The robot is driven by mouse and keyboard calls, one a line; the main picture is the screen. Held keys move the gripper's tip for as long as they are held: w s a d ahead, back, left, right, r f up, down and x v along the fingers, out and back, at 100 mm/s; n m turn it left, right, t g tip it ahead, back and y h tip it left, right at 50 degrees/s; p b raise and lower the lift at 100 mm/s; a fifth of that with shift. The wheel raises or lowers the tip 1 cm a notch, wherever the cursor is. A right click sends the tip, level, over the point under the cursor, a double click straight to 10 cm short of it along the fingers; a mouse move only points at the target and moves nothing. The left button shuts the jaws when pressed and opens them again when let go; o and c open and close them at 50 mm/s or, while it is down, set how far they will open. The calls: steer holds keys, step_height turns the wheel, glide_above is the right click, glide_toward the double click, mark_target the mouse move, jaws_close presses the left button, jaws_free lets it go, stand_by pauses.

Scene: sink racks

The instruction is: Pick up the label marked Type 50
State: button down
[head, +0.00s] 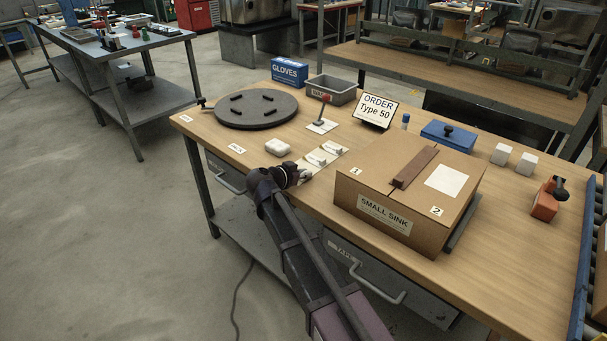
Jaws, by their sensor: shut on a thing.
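My gripper (304,174) is at the front edge of the wooden table, low over the near end of a pale strip. It is shut on a small label there, mostly hidden by the fingers. Two other white labels, a nearer one (316,159) and a farther one (332,148), lie on the strip just beyond my gripper. Their print is too small to read, so I cannot tell which is marked Type 50. An order sign (375,110) behind them reads "ORDER Type 50".
A closed cardboard box (375,205) marked "SMALL SINK" stands right of my gripper. A white block (277,147) lies to its left. Farther back are a dark turntable (256,109), a red-handled stand (323,112) and a grey bin (333,89). The front left tabletop is mostly clear.

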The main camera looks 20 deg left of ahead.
steer(key=shift+r, duration=0.15)
step_height(320, 180, up, 2)
steer(key=shift+p, duration=1.1)
steer(key=shift+r+p, duration=0.8)
steer(key=shift+p, duration=0.05)
steer(key=s+d+r+p, duration=0.1)
steer(key=s+d, duration=0.1)
steer(key=s, duration=1.4)
steer(key=shift+d, duration=0.2)
steer(key=shift+w+r, duration=0.1)
steer(key=shift+r, duration=0.05)
